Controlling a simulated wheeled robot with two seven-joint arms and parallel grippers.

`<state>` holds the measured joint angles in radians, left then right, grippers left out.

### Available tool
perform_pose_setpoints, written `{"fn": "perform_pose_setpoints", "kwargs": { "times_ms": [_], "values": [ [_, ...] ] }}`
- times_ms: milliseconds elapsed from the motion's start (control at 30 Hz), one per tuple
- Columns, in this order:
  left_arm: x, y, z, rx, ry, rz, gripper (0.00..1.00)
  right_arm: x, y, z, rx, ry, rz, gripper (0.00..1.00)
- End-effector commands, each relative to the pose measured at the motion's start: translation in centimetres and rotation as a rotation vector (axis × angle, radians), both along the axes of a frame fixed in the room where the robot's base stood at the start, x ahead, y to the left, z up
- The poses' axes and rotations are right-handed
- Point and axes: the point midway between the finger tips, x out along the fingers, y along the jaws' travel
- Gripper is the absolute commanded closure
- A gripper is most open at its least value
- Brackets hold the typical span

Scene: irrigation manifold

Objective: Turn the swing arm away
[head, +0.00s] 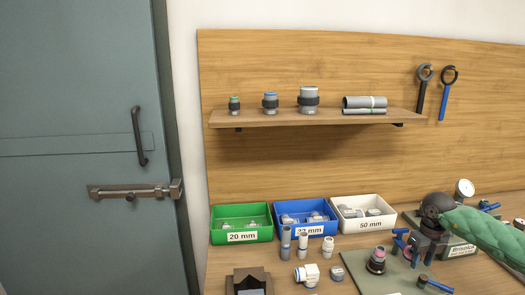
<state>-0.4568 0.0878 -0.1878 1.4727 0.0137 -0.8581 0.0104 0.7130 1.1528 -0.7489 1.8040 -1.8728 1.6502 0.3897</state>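No part can be made out for certain as the swing arm. A small blue and red fitting (400,240) stands on the grey-green plate (375,279) at the right, close to my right gripper. My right gripper (425,254) is dark, at the end of a green-sleeved arm from the right, and points down over the plate. Its fingers are small and overlap the blue parts, so I cannot tell whether it is open, shut or touching them. A dark fitting with a pink top (376,260) stands to its left. A blue-ended piece (434,285) lies in front. My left gripper is not in view.
Green (241,237), blue (306,229) and white (362,224) bins of fittings line the back. Loose fittings stand before them. A dark block (248,281) sits at the front. A gauge (464,189) is behind my arm. A shelf (300,118) hangs above.

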Motion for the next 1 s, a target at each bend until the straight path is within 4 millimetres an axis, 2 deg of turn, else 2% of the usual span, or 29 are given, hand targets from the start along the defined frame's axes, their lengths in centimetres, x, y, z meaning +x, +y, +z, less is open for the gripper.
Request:
{"fn": "perform_pose_setpoints", "kwargs": {
  "times_ms": [367, 1000],
  "values": [
    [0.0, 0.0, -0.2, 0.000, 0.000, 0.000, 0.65, 0.1, -0.2, -0.1, 0.000, -0.001, 0.013, 0.65],
    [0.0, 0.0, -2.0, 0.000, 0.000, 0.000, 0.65, 0.8, -2.6, -0.1, -0.001, -0.001, 0.229, 0.65]
  ]
}}
